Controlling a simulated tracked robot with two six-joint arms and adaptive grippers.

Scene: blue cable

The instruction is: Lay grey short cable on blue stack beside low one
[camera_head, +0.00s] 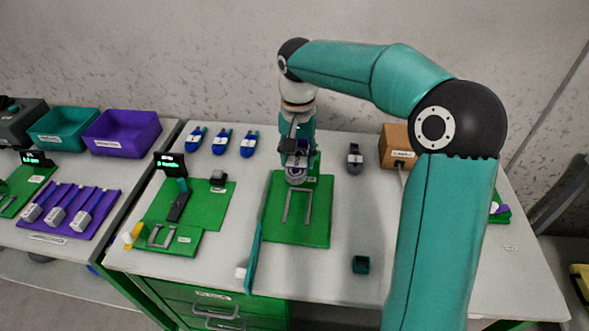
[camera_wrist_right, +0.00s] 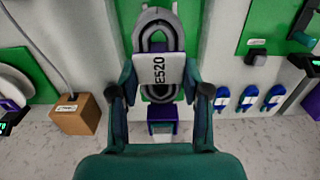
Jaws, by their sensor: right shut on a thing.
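My right gripper (camera_head: 297,160) is shut on a coiled grey cable (camera_head: 296,178) over the far end of the middle green mat. In the right wrist view, my right gripper (camera_wrist_right: 160,88) grips the grey cable (camera_wrist_right: 160,20) at its white label, which reads E520. A purple piece shows behind the coil; I cannot tell whether the coil touches it. Three blue bundles with white labels lie in a row at the back: left (camera_head: 196,138), middle (camera_head: 222,142) and right (camera_head: 249,144). I cannot tell a low one among them. My left gripper is not in view.
A dark grey bundle (camera_head: 355,158) lies right of the gripper, near a brown box (camera_head: 397,146). The middle green mat (camera_head: 305,240) has a metal frame. Another green mat (camera_head: 208,205) lies left. The front right tabletop is clear.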

